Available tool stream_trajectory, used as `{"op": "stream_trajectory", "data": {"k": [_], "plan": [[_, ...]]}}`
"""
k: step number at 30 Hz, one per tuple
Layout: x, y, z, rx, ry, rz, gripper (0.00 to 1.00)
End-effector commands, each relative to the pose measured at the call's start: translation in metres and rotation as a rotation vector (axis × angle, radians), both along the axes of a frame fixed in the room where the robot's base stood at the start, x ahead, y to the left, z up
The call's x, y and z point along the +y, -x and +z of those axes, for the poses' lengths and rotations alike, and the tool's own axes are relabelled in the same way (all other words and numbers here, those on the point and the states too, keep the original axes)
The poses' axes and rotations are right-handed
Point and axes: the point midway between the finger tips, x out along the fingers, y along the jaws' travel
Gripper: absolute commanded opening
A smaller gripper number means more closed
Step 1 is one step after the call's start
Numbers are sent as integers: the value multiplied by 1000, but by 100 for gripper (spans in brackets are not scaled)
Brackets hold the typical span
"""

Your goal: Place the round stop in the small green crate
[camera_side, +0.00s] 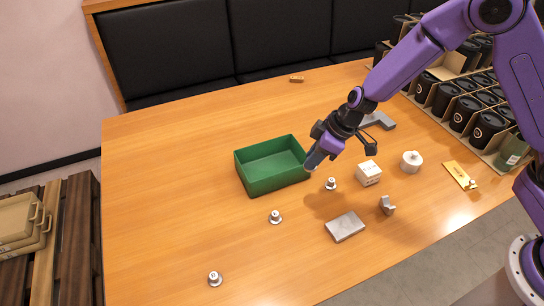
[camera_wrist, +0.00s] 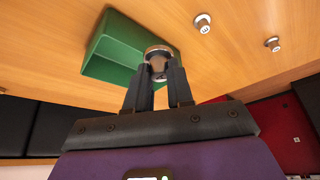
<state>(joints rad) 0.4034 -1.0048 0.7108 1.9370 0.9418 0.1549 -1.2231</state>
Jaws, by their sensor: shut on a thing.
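The small green crate (camera_side: 262,184) stands open on the wooden table, and its inside looks empty from the side. My gripper (camera_side: 313,161) is above the table at the crate's right edge. In the wrist view my gripper (camera_wrist: 157,76) is shut on a round metal stop (camera_wrist: 158,50), a silver disc with a darker knob. The held stop overlaps the crate (camera_wrist: 120,45) in that view; in the side view it is mostly hidden by the fingers. Similar round stops stand on the table, one right of the crate (camera_side: 331,184), one in front (camera_side: 275,217) and one at the front left (camera_side: 215,279).
Right of the crate are a white block (camera_side: 368,174), a white round part (camera_side: 411,161), a grey plate (camera_side: 345,227), a small grey bracket (camera_side: 387,205) and a yellow plate (camera_side: 459,175). Dark canisters in cardboard trays (camera_side: 488,128) fill the right rear. The table's left side is clear.

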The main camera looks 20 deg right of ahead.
Motion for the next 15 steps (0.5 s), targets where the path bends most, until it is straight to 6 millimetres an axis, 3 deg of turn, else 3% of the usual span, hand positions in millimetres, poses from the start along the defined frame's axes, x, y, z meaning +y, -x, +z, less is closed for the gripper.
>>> {"op": "stream_trajectory", "data": {"k": [4, 15], "plan": [[-4, -10, -3, 0, -1, -9, 0], [18, -58, -27, 0, -1, -9, 0]]}}
